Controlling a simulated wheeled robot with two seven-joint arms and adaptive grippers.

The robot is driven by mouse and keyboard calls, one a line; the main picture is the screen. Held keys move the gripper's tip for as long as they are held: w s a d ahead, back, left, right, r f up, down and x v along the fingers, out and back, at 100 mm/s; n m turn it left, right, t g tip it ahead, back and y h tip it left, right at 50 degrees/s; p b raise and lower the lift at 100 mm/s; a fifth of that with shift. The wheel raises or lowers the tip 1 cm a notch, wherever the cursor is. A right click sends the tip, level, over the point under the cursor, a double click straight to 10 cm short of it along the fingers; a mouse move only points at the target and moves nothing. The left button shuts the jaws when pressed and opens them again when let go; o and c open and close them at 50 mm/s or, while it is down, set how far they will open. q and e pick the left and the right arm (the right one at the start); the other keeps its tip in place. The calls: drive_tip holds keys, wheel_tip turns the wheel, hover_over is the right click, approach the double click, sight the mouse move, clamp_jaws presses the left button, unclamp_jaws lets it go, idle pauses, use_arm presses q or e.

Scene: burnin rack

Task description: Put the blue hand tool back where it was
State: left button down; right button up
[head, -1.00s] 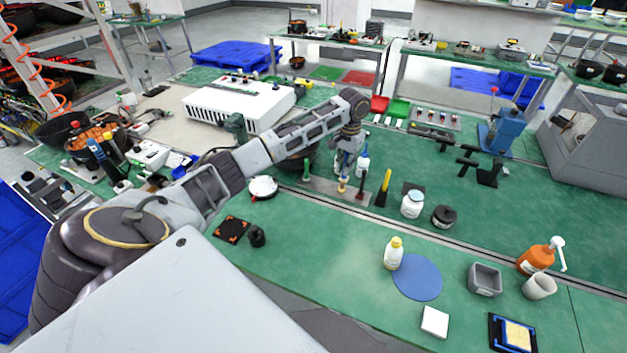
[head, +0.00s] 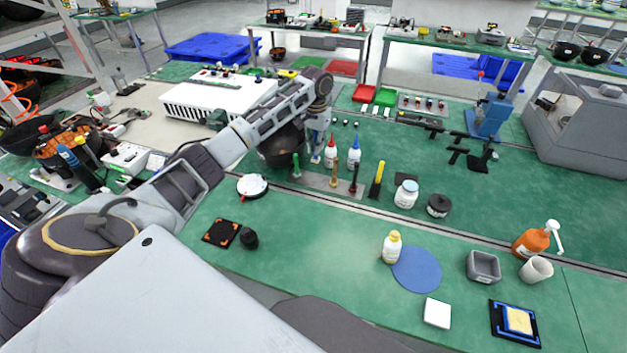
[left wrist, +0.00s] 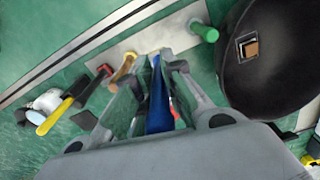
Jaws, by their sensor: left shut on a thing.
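The blue hand tool (left wrist: 157,108) is between the fingers of my left gripper (left wrist: 160,72) in the left wrist view, and the gripper is shut on it. In the head view my left gripper (head: 317,150) hangs down just behind the left part of the grey tool plate (head: 345,187). The tool's tip is too small there to tell whether it touches anything. On the plate stand a green-handled tool (head: 296,165), a wooden-handled tool (head: 334,174) and a dark-handled tool (head: 354,177). My right gripper is not in view.
A dark bowl (head: 275,150) is close on the gripper's left. A red-capped bottle (head: 331,155) and a blue-capped bottle (head: 354,156) stand close on its right. A yellow-black tool (head: 377,180) stands right of the plate. The front green bench (head: 320,235) has free room.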

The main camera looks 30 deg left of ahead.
use_arm(q)
drive_tip(key=shift+w+a, duration=0.1)
drive_tip(key=shift+a, duration=0.1)
drive_tip(key=shift+d, duration=0.15)
drive_tip(key=shift+f, duration=2.5)
drive_tip(key=shift+f+p, duration=0.35)
drive_tip(key=shift+f, duration=2.15)
drive_tip(key=c, duration=1.5)
unclamp_jaws()
drive_tip(key=shift+f, duration=0.1)
